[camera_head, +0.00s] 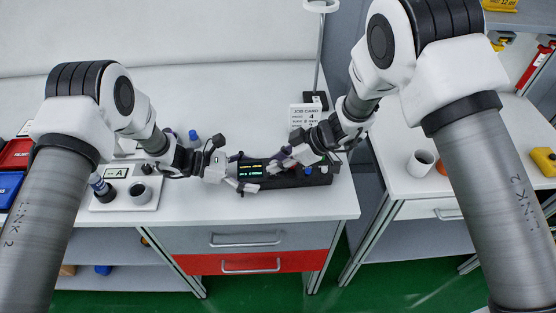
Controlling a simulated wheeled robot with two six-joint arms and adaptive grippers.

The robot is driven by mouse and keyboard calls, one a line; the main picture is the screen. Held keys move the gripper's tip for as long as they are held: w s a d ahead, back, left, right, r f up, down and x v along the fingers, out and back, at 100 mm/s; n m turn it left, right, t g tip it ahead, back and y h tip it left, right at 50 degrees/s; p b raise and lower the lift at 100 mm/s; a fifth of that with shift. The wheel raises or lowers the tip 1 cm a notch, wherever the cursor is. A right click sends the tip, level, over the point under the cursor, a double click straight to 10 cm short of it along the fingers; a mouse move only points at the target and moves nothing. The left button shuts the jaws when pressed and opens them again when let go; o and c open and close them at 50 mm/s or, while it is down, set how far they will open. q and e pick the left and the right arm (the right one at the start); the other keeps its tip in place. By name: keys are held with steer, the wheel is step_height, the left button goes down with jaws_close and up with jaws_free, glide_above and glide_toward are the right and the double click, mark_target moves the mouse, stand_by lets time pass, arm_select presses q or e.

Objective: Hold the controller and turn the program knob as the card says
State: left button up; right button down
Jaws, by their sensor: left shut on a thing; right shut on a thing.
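The controller (315,180) is a dark box with a small display of green text, lying near the front edge of the white workbench. My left gripper (240,175) is shut on the controller's left end. My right gripper (285,160) is over the controller's top, just right of the display, and is shut on what seems to be the program knob, which its fingers hide. Blue and red parts show on the controller farther right. The job card (304,114) stands upright behind the controller; its heading and a 4 show, the smaller text is too small to read.
A white tray marked A (125,207) holds a dark pot and a bottle at the left. Red (16,152) and blue (9,187) bins stand at the far left edge. A white cup (420,162) stands on the right bench, across a gap. A pole rises behind the card.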

stand_by(0.3)
steer(key=c, duration=1)
jaws_free()
steer(key=shift+o, duration=0.2)
steer(key=v, duration=1.2)
